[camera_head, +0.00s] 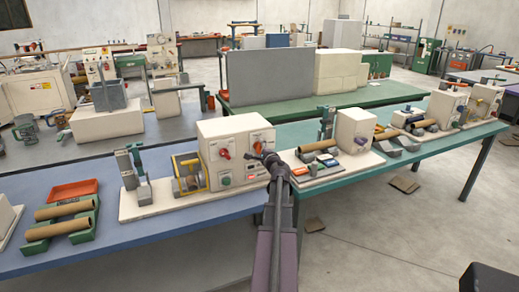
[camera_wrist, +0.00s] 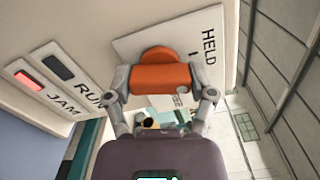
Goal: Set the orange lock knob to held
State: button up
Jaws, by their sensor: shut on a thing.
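The orange lock knob (camera_wrist: 160,78) is on the front of the white winder housing (camera_head: 232,128). In the wrist view it sits between the two fingers of my gripper (camera_wrist: 163,92), which is shut on it. A white label plate (camera_wrist: 130,45) lies behind the knob, with the word HELD (camera_wrist: 208,45) at its upper right. A second word lower on the plate is mostly hidden by the knob and a finger; only its end shows.
A lit red JAM lamp (camera_wrist: 29,81) and a dark RUN lamp (camera_wrist: 57,67) are on the panel. A red knob (camera_head: 224,154) and a green button (camera_head: 225,180) are left of my gripper. A yellow-framed roller unit (camera_head: 190,176) stands left of the housing. Another bench station (camera_head: 345,128) is at right.

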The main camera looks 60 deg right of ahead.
jog(key=shift+n, duration=1.7)
jog(key=o, duration=1.1)
jog(key=shift+c, duration=0.2)
jog(key=shift+s, duration=0.1)
jog(key=v, duration=1.1)
jog(key=shift+s+a, duration=0.25)
jog(key=shift+s, duration=0.1)
jog(key=shift+w, duration=0.1)
